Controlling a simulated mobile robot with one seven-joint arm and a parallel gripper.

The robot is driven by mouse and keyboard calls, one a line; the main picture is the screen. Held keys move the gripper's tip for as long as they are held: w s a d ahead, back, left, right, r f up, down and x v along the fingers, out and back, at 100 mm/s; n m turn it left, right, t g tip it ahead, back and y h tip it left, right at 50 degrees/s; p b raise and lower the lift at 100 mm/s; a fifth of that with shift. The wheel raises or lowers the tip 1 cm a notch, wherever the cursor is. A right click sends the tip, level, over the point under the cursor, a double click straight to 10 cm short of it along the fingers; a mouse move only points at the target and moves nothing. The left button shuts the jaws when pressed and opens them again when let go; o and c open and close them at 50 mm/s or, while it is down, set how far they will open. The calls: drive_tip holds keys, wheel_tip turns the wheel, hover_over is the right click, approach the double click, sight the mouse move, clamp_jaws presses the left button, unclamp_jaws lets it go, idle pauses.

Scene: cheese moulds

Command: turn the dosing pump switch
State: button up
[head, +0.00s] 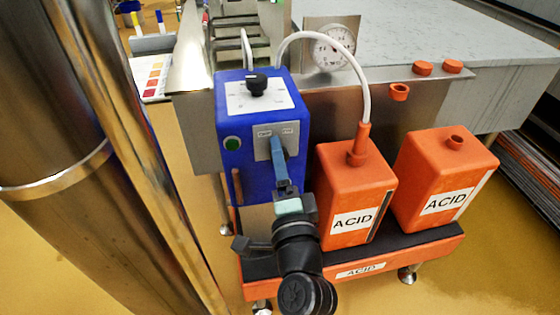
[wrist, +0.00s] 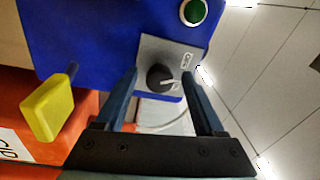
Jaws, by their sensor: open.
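The dosing pump is a blue box (head: 230,165) on the stand, with a dark dial (head: 257,84) on top. A grey label plate (head: 289,128) sits on its front. In the wrist view the pump switch, a round black knob with a pale pointer (wrist: 158,77), sits on that plate. My gripper (head: 277,147) is in front of the plate and hides the knob in the head view. In the wrist view my gripper (wrist: 160,80) is open, one finger on each side of the knob with visible gaps. I cannot tell how deep the fingers reach.
A green button (head: 232,143) is left of the plate. Two orange ACID canisters (head: 340,190) (head: 425,175) stand at right; a white hose (head: 350,62) arches to the nearer one. A yellow block (wrist: 48,108) shows left in the wrist view. A steel tank with a gauge (head: 333,47) stands behind.

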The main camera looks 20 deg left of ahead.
drive_tip(key=b+v, duration=0.1)
drive_tip(key=v, duration=1.2)
idle(6.7)
